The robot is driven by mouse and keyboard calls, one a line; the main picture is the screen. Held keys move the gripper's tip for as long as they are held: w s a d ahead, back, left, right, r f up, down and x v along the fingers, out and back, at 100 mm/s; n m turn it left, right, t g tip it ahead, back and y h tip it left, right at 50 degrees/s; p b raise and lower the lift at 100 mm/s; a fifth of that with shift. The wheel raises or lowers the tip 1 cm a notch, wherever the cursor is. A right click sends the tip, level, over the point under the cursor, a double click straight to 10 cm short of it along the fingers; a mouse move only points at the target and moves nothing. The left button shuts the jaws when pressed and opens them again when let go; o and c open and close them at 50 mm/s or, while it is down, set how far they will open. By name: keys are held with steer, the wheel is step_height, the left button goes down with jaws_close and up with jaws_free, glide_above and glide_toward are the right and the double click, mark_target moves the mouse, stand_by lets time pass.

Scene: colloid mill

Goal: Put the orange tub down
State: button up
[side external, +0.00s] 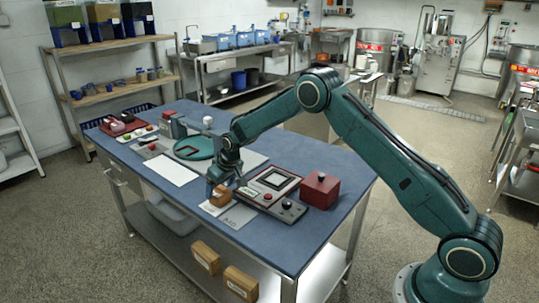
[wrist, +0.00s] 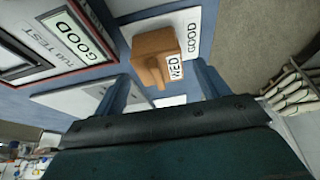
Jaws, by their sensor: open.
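The orange tub (side external: 220,196) is near the front edge of the blue table. In the wrist view the tub (wrist: 152,45) bears a white label reading WED. It appears to rest on a white card marked GOOD (wrist: 193,40), though the contact beneath it is hidden. My gripper (side external: 217,186) is low over the table at the tub. In the wrist view my gripper's fingers (wrist: 162,86) are spread apart, with the tub ahead of them and a visible gap on both sides.
A framed tub test device (side external: 270,185), a knobbed panel (side external: 285,207) and a red box (side external: 320,189) stand to the right. A white sheet (side external: 170,168) and a teal round dish (side external: 190,149) lie to the left. A printed card (side external: 237,217) lies near the front edge.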

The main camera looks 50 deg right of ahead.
steer(key=v, duration=0.9)
steer(key=shift+s+r, duration=0.15)
steer(key=shift+r, duration=0.1)
steer(key=s+a+r, duration=0.2)
steer(key=s+r, duration=1.6)
steer(key=s, duration=0.1)
steer(key=s+a+t, duration=0.1)
steer(key=s, duration=2.3)
steer(key=shift+a, duration=0.15)
